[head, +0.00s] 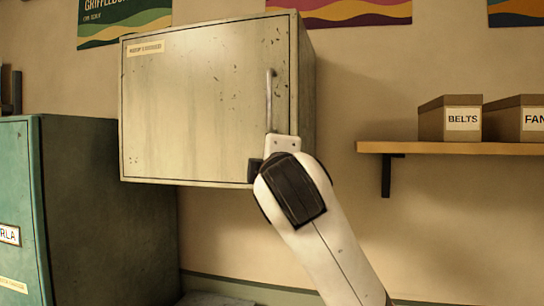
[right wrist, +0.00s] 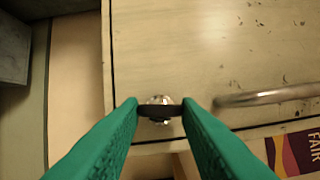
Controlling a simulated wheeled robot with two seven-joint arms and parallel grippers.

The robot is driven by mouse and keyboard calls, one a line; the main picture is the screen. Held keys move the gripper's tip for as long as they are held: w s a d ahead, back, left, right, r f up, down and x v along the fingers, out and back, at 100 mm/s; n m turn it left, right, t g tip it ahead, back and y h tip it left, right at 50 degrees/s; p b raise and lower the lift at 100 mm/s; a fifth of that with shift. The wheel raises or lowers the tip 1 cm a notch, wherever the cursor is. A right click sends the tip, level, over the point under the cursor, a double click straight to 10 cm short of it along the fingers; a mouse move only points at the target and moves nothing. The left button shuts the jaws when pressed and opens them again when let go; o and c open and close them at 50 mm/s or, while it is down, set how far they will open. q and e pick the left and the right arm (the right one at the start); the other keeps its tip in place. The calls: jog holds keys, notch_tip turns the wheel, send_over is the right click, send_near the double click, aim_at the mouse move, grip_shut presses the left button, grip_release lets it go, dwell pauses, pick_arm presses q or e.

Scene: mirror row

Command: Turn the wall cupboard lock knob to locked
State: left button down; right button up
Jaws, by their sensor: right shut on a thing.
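The wall cupboard (head: 195,110) is a worn cream box with its door shut and a vertical bar handle (head: 269,100) near the door's right edge. Its lock knob (right wrist: 160,111) shows in the right wrist view as a dark bar in front of a shiny round base, near the door's edge. My right gripper (right wrist: 161,108) has its two green fingers shut on the knob, one at each end of the bar. In the head view my right arm (head: 320,225) hides the knob at the door's lower right corner. My left gripper is not in view.
A green cabinet (head: 85,215) stands at the lower left, below the cupboard. A wooden shelf (head: 450,148) at the right bears a BELTS box (head: 450,120) and another box (head: 515,122). The wall between cupboard and shelf is clear. The handle also shows in the right wrist view (right wrist: 268,97).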

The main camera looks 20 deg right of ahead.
jog(key=shift+r+n+g+p, duration=0.1)
jog(key=shift+n+g+p, duration=0.25)
jog(key=shift+n, duration=0.25)
jog(key=o, duration=1)
